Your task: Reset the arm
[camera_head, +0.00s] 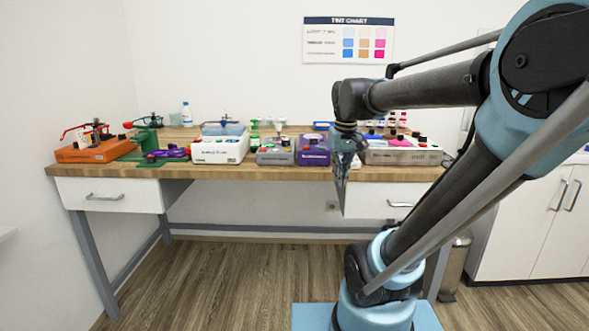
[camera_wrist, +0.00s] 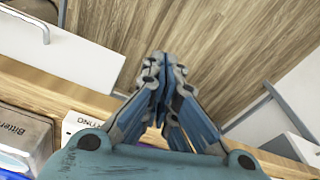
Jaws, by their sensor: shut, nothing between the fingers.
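My gripper (camera_head: 341,180) hangs from my raised arm in the head view, pointing down in front of the wooden table's (camera_head: 240,168) front edge, right of centre. In the wrist view my gripper (camera_wrist: 157,62) shows its two blue-grey fingers together at the tips, with nothing between them. Wood floor (camera_wrist: 225,40) lies beyond the fingertips there. The arm's upper link reaches across the right of the head view and hides part of the table's right side.
On the table stand an orange device (camera_head: 93,150), a green stand (camera_head: 146,135), a white device (camera_head: 220,149), a grey device (camera_head: 275,155), a purple device (camera_head: 313,152) and a beige device (camera_head: 403,156) close to my gripper. White cabinets (camera_head: 530,225) stand at right.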

